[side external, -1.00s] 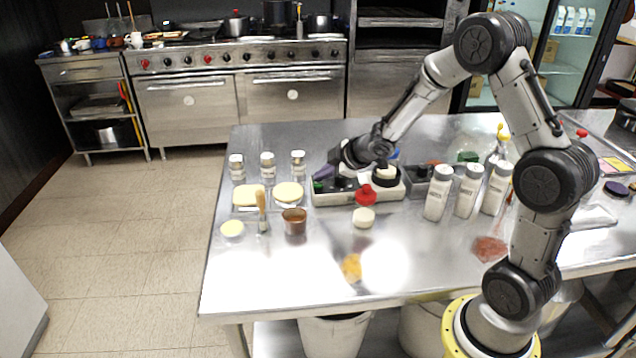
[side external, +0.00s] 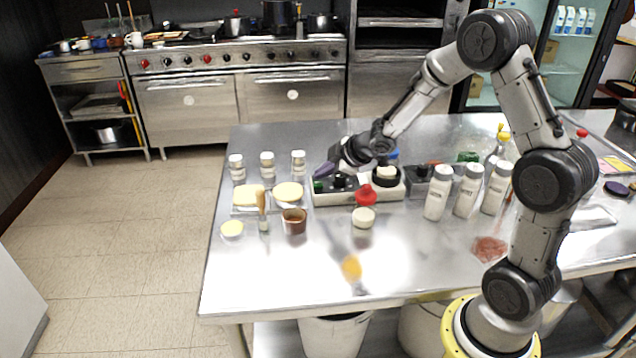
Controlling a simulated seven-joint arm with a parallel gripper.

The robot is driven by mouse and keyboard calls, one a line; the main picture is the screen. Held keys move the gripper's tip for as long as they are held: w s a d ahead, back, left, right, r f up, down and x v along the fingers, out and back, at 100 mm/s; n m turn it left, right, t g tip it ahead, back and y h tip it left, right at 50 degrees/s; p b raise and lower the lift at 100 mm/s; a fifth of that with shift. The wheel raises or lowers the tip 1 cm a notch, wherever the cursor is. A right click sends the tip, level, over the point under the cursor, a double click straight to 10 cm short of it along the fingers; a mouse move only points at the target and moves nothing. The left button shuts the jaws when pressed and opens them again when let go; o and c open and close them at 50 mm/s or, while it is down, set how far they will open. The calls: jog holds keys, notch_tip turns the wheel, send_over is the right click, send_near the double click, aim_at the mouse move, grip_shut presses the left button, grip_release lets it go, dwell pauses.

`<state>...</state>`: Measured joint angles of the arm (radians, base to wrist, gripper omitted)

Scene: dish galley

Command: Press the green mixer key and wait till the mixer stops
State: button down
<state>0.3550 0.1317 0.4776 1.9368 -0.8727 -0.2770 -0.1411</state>
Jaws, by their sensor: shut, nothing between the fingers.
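The mixer base (side external: 358,198) is a long pale grey unit on the steel table, at the middle of the view. A small green key (side external: 318,187) is at its left end. A dark knob (side external: 341,181) sits beside the key, and a round dark part with a cream top (side external: 386,175) stands at the right end. My gripper (side external: 320,172) is shut and empty, its dark purple fingers pointing down and left just above the green key. A small gap seems to show between tips and key. I cannot tell whether the mixer is turning.
White shaker bottles (side external: 467,190) stand to the right, and small spice jars (side external: 268,166) behind left. A brown cup (side external: 294,221) and a brush (side external: 262,212) stand at left front. The table's front left is clear.

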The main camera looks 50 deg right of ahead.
jog(key=shift+r, duration=0.35)
jog(key=shift+r, duration=2.4)
notch_tip(320, 180, up, 7)
jog(key=t, duration=0.2)
send_over(322, 184)
jog(key=a, duration=0.4)
jog(key=s+a+r+t, duration=0.1)
jog(key=s+a+r, duration=0.1)
jog(key=s+r, duration=0.35)
jog(key=s+r+m+h, duration=0.3)
jog(key=s+r+m, duration=0.25)
jog(key=s, duration=0.25)
jog(key=s+a+f+m+g+y, duration=0.1)
jog(key=s+a+f+g, duration=0.2)
jog(key=s, duration=0.6)
jog(key=s+a+f+m+g+y, duration=0.2)
jog(key=s+a+f+g, duration=0.1)
jog(key=s+f, duration=0.4)
jog(key=shift+s+a+f+g, duration=0.2)
jog(key=shift+s+a+g, duration=0.1)
jog(key=shift+s, duration=0.65)
